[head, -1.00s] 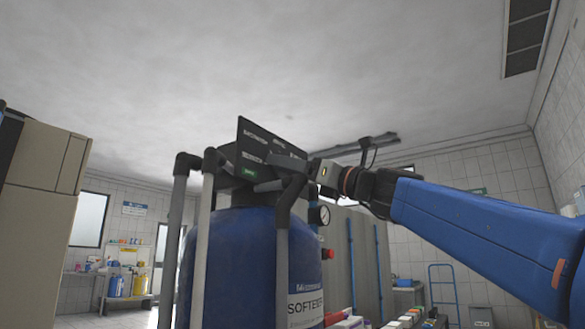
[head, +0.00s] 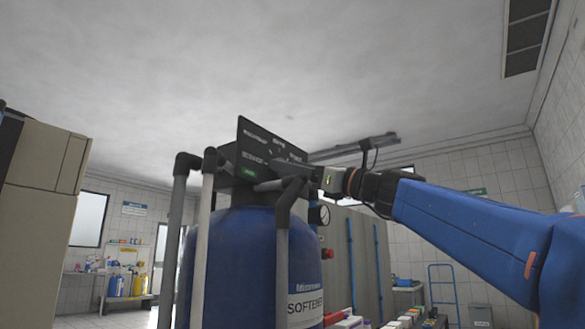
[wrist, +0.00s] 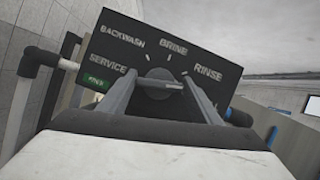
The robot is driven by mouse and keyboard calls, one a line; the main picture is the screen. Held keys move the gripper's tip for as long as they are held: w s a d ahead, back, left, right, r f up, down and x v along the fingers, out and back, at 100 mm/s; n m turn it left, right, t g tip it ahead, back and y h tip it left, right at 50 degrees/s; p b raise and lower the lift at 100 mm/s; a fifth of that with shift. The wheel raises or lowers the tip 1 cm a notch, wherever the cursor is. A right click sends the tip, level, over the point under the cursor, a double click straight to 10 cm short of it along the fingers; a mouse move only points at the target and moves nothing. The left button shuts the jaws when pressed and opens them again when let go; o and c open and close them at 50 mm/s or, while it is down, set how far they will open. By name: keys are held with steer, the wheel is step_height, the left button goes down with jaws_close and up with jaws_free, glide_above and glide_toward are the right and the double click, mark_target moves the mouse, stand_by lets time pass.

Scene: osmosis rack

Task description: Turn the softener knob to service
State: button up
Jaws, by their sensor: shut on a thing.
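The softener (head: 240,265) is a blue tank with a dark control head and a tilted black panel (head: 258,140). In the wrist view the panel (wrist: 205,55) reads BACKWASH, BRINE, SERVICE and RINSE, with a green label (wrist: 97,82) below SERVICE. The round grey knob (wrist: 158,73) sits at its middle, with a pale bar across it between the fingers. My gripper (wrist: 159,88) is shut on the knob, one finger on each side. In the head view my gripper (head: 272,175) reaches the panel from the right. The fingers partly hide the knob, and I cannot tell which label it points to.
Grey pipes (head: 207,220) rise in front of and left of the tank. A beige cabinet (head: 45,190) is at the far left. Boxes and bottles (head: 420,318) sit low at the right.

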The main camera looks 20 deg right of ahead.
steer(key=shift+r+n+g+h, duration=0.1)
steer(key=shift+n+g+h, duration=1)
steer(key=shift+n, duration=4.15)
steer(key=shift+r+n+g+h, duration=0.1)
steer(key=shift+n+g+h, duration=1)
steer(key=shift+n, duration=4.2)
steer(key=shift+n+g+h, duration=0.7)
steer(key=shift+n+h, duration=0.7)
steer(key=shift+n, duration=3.85)
steer(key=o, duration=1)
steer(key=shift+o, duration=0.4)
steer(key=shift+s+r, duration=0.1)
